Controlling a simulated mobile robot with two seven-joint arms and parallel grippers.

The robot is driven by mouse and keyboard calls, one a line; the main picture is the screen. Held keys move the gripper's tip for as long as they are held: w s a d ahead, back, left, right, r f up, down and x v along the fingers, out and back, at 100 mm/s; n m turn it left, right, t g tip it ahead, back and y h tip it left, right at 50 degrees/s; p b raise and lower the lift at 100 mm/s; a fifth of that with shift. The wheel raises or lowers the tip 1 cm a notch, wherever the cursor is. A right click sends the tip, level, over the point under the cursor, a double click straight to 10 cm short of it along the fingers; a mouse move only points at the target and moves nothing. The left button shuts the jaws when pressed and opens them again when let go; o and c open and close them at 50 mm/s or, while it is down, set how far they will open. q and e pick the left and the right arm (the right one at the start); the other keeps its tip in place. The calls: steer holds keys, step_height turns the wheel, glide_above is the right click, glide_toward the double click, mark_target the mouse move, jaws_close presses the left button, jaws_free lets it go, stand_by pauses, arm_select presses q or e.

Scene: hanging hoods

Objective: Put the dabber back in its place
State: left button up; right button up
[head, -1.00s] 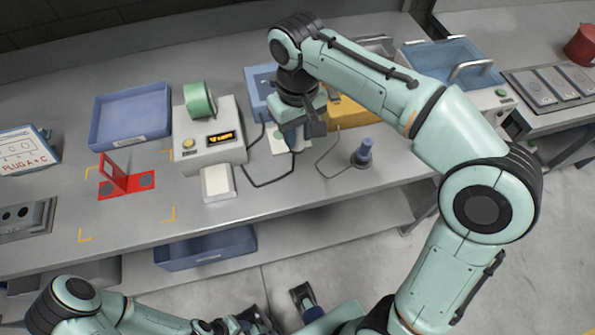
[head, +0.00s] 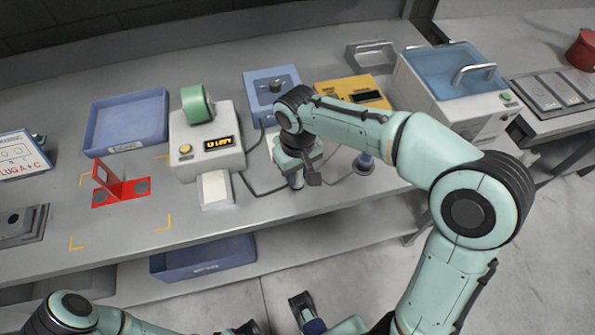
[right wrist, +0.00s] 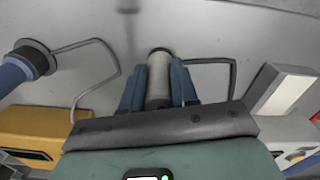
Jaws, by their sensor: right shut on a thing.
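The dabber, which I take to be the grey cylinder with a dark end in the right wrist view (right wrist: 159,78), is between the two blue fingers of my right gripper (right wrist: 158,88). The gripper is shut on it. In the head view, my right gripper (head: 297,172) is over the front part of the bench, and the dabber's lower end (head: 297,183) shows beneath it. I cannot tell whether it touches the bench. The dabber's place is not clearly identifiable. My left arm shows only at the bottom edge; its jaw state is unclear.
A blue-handled tool (head: 365,161) stands in a dark round base right of the gripper, with a cable. A labelling box with green roll (head: 207,146) is left. A blue box (head: 272,88), yellow box (head: 345,92) and water bath (head: 455,78) stand behind. Bench front edge is near.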

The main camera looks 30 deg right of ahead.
steer(key=shift+f, duration=0.15)
steer(key=o, duration=0.9)
steer(key=shift+c, duration=0.2)
step_height(320, 180, up, 12)
steer(key=p, duration=0.2)
steer(key=shift+r+p, duration=0.2)
steer(key=shift+p, duration=0.1)
